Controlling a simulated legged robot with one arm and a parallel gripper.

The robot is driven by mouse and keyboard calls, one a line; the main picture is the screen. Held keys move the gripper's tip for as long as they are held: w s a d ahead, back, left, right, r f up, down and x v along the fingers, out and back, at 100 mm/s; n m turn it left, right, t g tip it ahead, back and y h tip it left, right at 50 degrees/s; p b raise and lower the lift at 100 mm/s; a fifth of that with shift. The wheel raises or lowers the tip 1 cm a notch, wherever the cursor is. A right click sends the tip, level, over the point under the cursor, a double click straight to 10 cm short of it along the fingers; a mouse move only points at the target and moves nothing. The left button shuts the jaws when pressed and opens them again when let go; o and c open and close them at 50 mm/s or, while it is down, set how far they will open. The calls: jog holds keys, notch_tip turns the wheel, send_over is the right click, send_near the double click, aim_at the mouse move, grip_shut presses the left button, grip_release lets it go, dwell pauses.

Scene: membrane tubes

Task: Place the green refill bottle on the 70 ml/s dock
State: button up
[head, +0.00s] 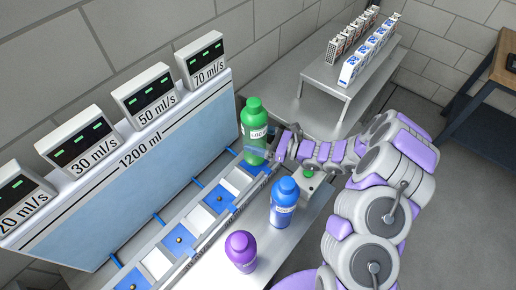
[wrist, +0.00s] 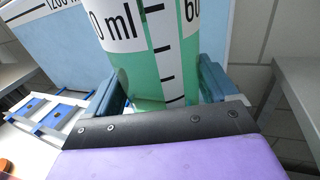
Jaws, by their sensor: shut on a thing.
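The green refill bottle (head: 254,130) stands upright at the far right end of the dock row, at the dock below the 70 ml/s display (head: 206,62). My gripper (head: 262,152) is shut on the green bottle around its lower part. In the wrist view the green bottle (wrist: 160,65) fills the middle, with its volume scale facing me and a blue finger on each side. The 70 ml/s dock (head: 257,168) is mostly hidden under the bottle and gripper. I cannot tell whether the bottle's base touches it.
A blue bottle (head: 284,200) and a purple bottle (head: 241,250) stand on the bench in front of the docks. Blue and white docks (head: 179,240) run to the left. The 1200 ml panel (head: 140,165) rises behind. A grey table (head: 318,72) with boxes stands at the back.

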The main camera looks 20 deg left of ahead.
jog(key=f, duration=0.2)
jog(key=a+f, duration=0.1)
jog(key=f, duration=0.1)
jog(key=shift+a+f+b, duration=0.15)
jog(key=shift+f+b, duration=0.1)
jog(key=shift+b, duration=0.15)
jog(key=shift+d+f, duration=0.1)
jog(key=shift+d, duration=0.5)
jog(key=o, duration=0.9)
jog(key=shift+o, duration=0.7)
jog(key=shift+a, duration=0.4)
jog(key=d+p, duration=0.2)
jog(key=d, duration=1)
jog(key=shift+s, duration=0.35)
jog(key=shift+d, duration=0.2)
